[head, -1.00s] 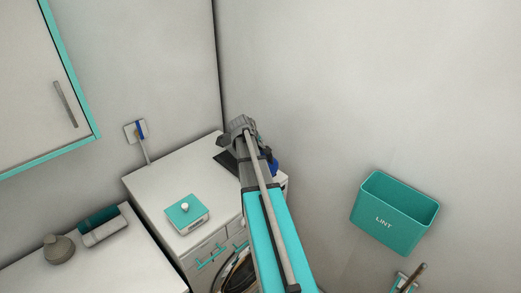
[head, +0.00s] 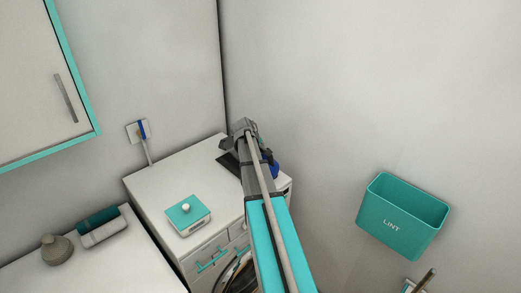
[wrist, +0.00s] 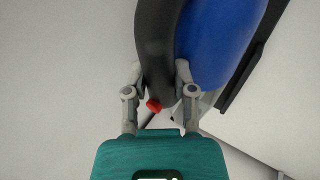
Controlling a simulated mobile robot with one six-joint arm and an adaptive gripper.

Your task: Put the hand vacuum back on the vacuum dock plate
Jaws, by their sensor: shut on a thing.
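The hand vacuum has a blue body (wrist: 215,40) and a black curved handle (wrist: 157,45). My gripper (wrist: 160,76) is shut on the handle, one finger on each side, with a small red part just below the fingertips. In the head view my gripper (head: 242,130) is over the back right of the white cabinet top, and a bit of the blue vacuum (head: 271,168) shows behind my arm. A dark flat plate (head: 229,164), likely the vacuum dock plate, lies there, partly hidden by my arm. I cannot tell whether the vacuum touches it.
A teal-lidded box (head: 188,214) sits on the white cabinet top (head: 160,180). A wall socket with a blue part (head: 138,131) is behind. A teal LINT bin (head: 403,215) hangs on the right wall.

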